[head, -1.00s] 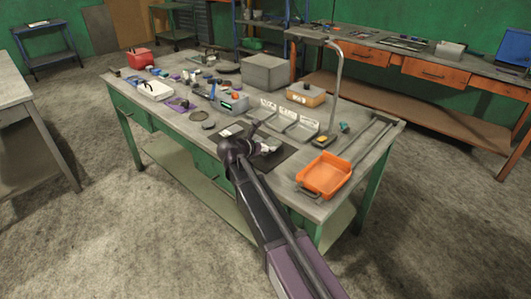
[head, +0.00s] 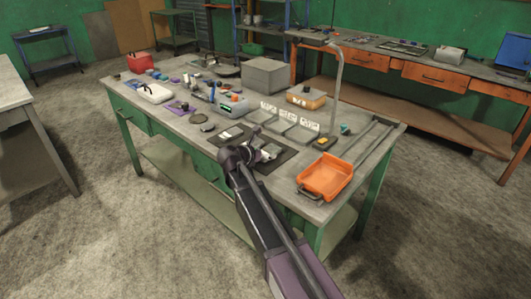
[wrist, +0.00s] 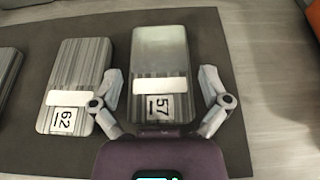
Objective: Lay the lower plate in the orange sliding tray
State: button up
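In the wrist view a grey metal plate (wrist: 160,55) marked 57 lies on a dark mat (wrist: 215,150). A second plate (wrist: 75,70) marked 62 lies to its left. A third (wrist: 8,65) is cut off at the left edge, its number out of sight. My gripper (wrist: 160,76) is open, with one finger on each side of plate 57; I cannot tell whether they touch it. In the head view my gripper (head: 262,150) is over the mat and partly hides the plates. The orange tray (head: 325,178) sits to its right at the bench's front corner and looks empty.
Rails (head: 374,140) run back from the tray. A grey box (head: 265,74) stands farther back. Small parts crowd the bench's left half.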

jog(key=shift+r, duration=0.15)
dwell(0.3)
jog(key=shift+s+a+r+p, duration=0.15)
jog(key=shift+s+p, duration=0.05)
jog(key=shift+p, duration=0.1)
jog(key=p+v, duration=0.3)
jog(key=v, duration=0.6)
jog(key=shift+s+a+r+p, duration=0.25)
jog(key=shift+p, duration=0.15)
jog(key=shift+v, duration=0.8)
jog(key=shift+f, duration=0.1)
